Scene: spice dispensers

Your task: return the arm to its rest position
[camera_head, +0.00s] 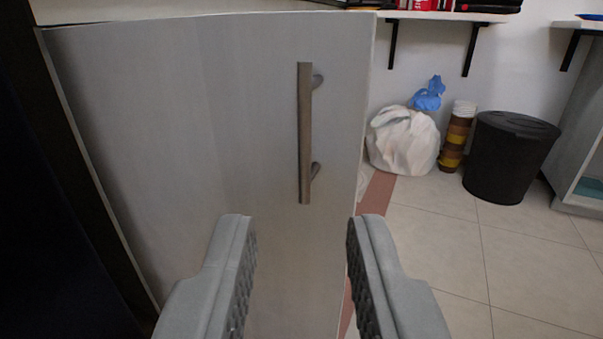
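My gripper (302,228) shows at the bottom middle, its two grey ridged fingers wide apart. Nothing is between the fingers; it is open and empty. Beyond the fingertips stands a light grey door panel (180,130) with a vertical metal bar handle (304,133) near its right edge. The handle is above the fingertips in the picture and the fingers do not appear to touch it. The rest of my arm is not in view.
A dark area lies along the left edge. On the right, a white bag (404,141), a blue bag (428,94), stacked brown buckets (457,137) and a black bin (508,158) stand by the wall, under a shelf (446,16). The tiled floor (450,245) at the lower right is clear.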

